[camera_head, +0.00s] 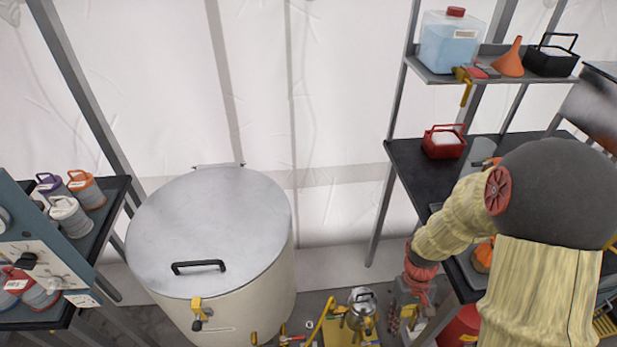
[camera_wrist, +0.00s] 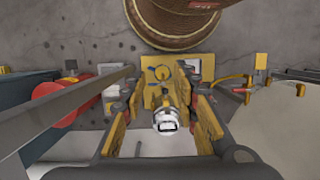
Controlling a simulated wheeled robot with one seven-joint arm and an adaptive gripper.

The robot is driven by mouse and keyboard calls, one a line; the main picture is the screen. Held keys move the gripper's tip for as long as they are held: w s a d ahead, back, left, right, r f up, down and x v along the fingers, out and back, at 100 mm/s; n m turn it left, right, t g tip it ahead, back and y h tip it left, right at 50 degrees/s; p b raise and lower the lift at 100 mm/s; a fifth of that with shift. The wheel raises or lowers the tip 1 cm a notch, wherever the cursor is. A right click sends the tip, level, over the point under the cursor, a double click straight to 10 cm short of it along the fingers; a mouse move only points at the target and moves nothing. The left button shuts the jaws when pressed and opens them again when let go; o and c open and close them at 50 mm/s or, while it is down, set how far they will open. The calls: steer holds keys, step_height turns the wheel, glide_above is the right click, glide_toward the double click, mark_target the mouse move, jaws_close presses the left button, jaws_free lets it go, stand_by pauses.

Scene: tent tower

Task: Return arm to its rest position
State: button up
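My arm comes down from the right in the head view, with padded beige sleeves and a red wrist section. My gripper (camera_head: 410,318) hangs low near the floor, partly hidden by the table and the arm. In the wrist view, my gripper (camera_wrist: 163,95) shows two yellow-padded fingers standing apart, with a gap between them. A silver lidded pot (camera_head: 362,298) stands on the floor with yellow parts around it. A silver part (camera_wrist: 166,120) also shows between the fingers in the wrist view; I cannot tell whether they touch it.
A large lidded vat (camera_head: 215,225) stands left of my gripper. A dark table (camera_head: 410,170) and a shelf (camera_head: 437,74) with a blue jug (camera_head: 449,45) stand at the right, close to my arm.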

steer(key=s+a+r+t, duration=0.1)
steer(key=a+r+t, duration=0.1)
steer(key=r, duration=0.9)
steer(key=s+a+r+t+p, duration=0.1)
steer(key=a+r+t, duration=0.2)
steer(key=r, duration=0.9)
steer(key=s+a+r+t+p, duration=0.1)
steer(key=s+a+r+t, duration=0.1)
steer(key=r, duration=1)
steer(key=shift+a+m+t, duration=0.4)
steer(key=shift+a+t, duration=0.3)
steer(key=shift+a, duration=0.05)
